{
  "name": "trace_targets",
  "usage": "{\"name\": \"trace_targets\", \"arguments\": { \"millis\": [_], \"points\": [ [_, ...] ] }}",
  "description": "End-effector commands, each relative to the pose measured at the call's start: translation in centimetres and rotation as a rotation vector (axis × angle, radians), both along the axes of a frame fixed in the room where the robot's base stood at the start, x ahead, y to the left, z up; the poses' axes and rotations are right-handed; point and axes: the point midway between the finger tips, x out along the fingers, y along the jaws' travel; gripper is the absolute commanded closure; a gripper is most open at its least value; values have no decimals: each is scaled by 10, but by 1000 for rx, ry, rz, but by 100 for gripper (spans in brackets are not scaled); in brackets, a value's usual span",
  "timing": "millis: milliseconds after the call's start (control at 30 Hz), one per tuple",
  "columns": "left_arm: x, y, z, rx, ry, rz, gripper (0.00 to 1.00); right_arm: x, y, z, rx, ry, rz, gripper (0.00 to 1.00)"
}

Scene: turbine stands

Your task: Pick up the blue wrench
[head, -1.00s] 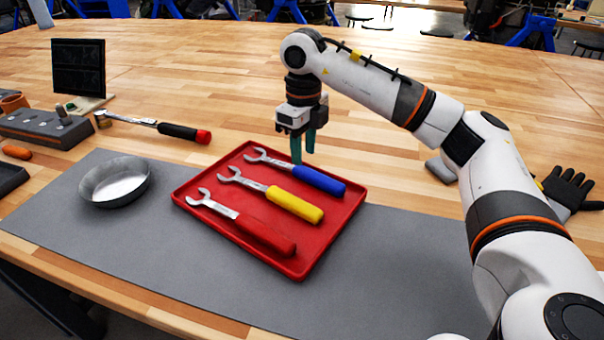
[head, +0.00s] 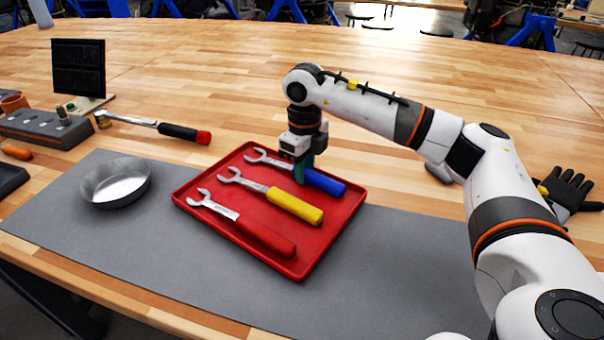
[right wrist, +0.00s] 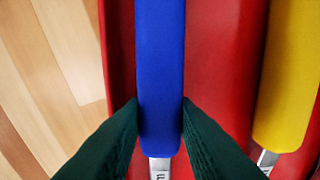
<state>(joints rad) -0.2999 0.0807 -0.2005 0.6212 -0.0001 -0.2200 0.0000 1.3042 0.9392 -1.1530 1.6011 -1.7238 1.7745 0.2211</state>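The blue wrench (head: 322,180) lies on the red tray (head: 341,217), farthest back of three wrenches. Its metal open jaw points left and its blue handle points right. My right gripper (head: 303,172) is lowered onto the handle near where it meets the metal shaft. In the right wrist view, its two dark green fingers (right wrist: 160,104) sit on either side of the blue handle (right wrist: 160,65) with no visible gap, so it looks shut on it. The wrench still looks level with the tray. My left gripper is not in view.
The yellow wrench (head: 295,205) and the red wrench (head: 264,237) lie beside it on the tray. A metal bowl (head: 116,183) stands left on the grey mat (head: 400,262). A ratchet (head: 180,132) lies behind it. A black glove (head: 568,190) lies at right. The table behind the tray is clear.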

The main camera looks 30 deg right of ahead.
Motion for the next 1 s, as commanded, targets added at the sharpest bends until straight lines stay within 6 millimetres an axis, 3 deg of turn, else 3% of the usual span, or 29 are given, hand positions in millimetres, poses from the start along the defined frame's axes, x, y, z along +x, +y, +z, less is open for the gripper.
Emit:
{"name": "trace_targets", "arguments": {
  "millis": [367, 800, 1000],
  "points": [
    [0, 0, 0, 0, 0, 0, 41, 1, 0, 7, 2, -5, 0, 100],
    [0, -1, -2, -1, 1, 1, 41, 1, 1, 87, 1, -5, 0, 100],
    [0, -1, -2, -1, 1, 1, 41, 0, 0, 101, 1, -2, 0, 100]
  ]
}}
